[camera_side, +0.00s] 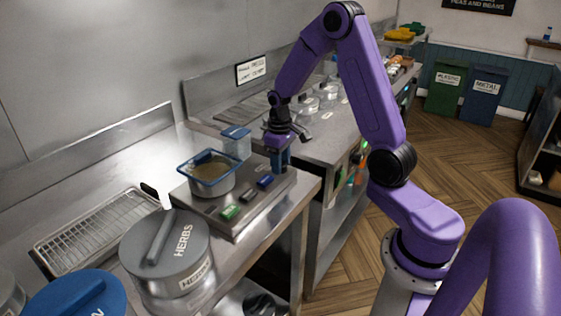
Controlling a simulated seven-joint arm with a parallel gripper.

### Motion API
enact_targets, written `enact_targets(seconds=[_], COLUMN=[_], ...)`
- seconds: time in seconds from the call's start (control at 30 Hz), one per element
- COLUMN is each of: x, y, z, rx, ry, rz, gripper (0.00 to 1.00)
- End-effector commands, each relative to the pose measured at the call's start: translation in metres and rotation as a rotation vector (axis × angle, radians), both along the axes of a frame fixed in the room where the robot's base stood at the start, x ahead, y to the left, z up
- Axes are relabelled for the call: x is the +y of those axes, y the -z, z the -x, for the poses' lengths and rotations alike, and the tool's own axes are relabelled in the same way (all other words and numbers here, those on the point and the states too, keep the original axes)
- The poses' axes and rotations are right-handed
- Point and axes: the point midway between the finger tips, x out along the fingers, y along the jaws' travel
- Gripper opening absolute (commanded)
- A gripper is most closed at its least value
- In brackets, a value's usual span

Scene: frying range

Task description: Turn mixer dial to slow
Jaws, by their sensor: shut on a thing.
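The mixer (203,208) is a flat metal base on the steel counter, with a blue-rimmed pot (213,182) of pale brown contents standing on it. A green control (230,212), a grey one (248,196) and a blue one (265,182) sit in a row along its right side. My gripper (281,168) points down at the far right corner of the base, at the end of this row. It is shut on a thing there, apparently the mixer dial. The fingers hide most of that thing, and its setting cannot be read.
A clear container with a blue lid (235,134) stands left of my gripper, behind the pot. A grey-lidded HERBS pot (190,246) and a blue lid (78,298) are in front. A wire rack (90,235) lies at left. Another counter with lidded pans (326,95) stands behind.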

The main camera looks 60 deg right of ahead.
Motion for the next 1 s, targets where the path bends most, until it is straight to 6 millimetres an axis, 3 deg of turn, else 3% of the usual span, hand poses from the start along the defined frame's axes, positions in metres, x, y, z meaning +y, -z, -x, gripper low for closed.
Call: enact_targets(seconds=[0.5, 1.0], x=[-0.0007, -0.0008], y=[-0.0011, -0.0012], z=[-0.0006, -0.0010], rx=[-0.003, -0.004], ry=[-0.355, -0.432], rz=[0.000, 0.001], gripper=[0.12, 0.12])
